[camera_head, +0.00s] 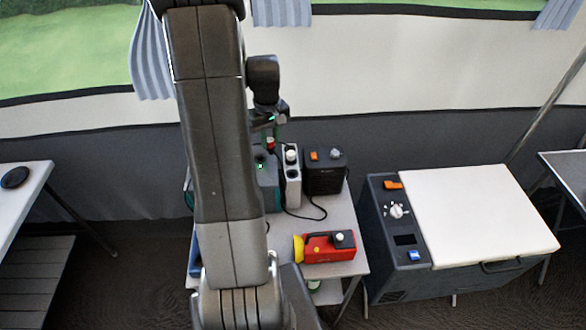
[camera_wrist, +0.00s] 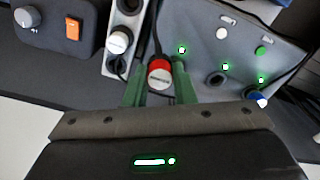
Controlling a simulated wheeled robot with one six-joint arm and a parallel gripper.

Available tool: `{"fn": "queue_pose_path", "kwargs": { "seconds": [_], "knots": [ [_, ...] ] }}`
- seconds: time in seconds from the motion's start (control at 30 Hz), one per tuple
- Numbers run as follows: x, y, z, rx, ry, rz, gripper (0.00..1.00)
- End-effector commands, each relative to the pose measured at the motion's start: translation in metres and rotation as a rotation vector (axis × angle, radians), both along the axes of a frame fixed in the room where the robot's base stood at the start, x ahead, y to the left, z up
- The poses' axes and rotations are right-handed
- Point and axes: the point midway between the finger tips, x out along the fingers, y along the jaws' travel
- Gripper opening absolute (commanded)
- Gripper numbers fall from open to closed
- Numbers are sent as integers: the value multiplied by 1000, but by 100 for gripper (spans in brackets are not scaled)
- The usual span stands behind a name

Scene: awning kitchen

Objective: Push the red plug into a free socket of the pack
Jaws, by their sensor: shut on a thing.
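My gripper (camera_wrist: 158,82) is shut on the red plug (camera_wrist: 160,68), which has a pale end face and sits between the green fingers. In the head view my gripper (camera_head: 270,124) holds the red plug (camera_head: 270,143) above the table, near the gap between two units. The grey-teal unit (camera_head: 268,186), likely the pack, shows in the wrist view as a grey panel (camera_wrist: 205,40) with several green lights, a dark round socket (camera_wrist: 217,78) and a blue-and-white plug (camera_wrist: 260,98). The plug's tip is hidden, and I cannot tell whether it touches anything.
Beside the pack stands a white socket strip (camera_head: 293,188) with a white plug (camera_head: 290,155) and dark sockets. A black box (camera_head: 324,180) with an orange switch is to its right. A red-and-yellow torch (camera_head: 325,247) lies in front. A cool box (camera_head: 470,220) stands right.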

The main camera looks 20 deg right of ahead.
Motion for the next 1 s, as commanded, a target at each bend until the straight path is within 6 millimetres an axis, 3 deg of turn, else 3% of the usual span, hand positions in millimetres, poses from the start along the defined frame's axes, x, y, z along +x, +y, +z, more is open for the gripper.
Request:
{"fn": "queue_pose_path", "kwargs": {
  "seconds": [0.2, 0.3, 0.5, 1.0],
  "knots": [
    [38, 32, 0, 0, 0, 5, 1],
    [35, 29, -18, 0, 1, 0, 1],
    [35, 29, -31, 0, 0, 0, 1],
    [35, 29, -32, 0, 0, 0, 1]
  ]
}}
